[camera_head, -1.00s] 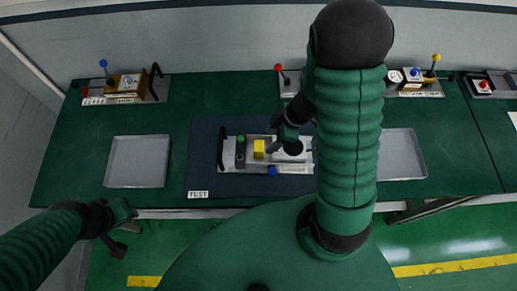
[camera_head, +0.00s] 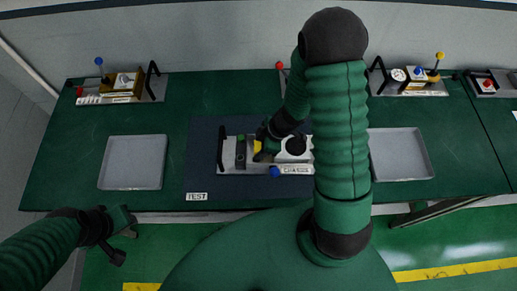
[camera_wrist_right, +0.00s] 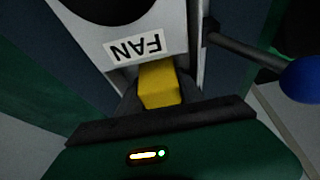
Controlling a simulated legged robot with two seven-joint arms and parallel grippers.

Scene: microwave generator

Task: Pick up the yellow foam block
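The yellow foam block (camera_head: 258,146) sits on the grey fixture (camera_head: 230,168) on the dark mat, partly covered by my right gripper (camera_head: 266,148). In the right wrist view the yellow block (camera_wrist_right: 158,85) is between the two dark fingers of my right gripper (camera_wrist_right: 160,92), just below the FAN label. The fingers lie close along both sides of the block; whether they grip it cannot be told. My left gripper (camera_head: 127,238) is empty and open in front of the table's front edge, far from the block.
The fixture carries a black handle (camera_head: 220,152), a green knob (camera_head: 240,138), a blue knob (camera_head: 274,171) and a white fan part (camera_head: 294,150). Empty grey trays stand left (camera_head: 133,163) and right (camera_head: 405,155). Other devices stand along the back.

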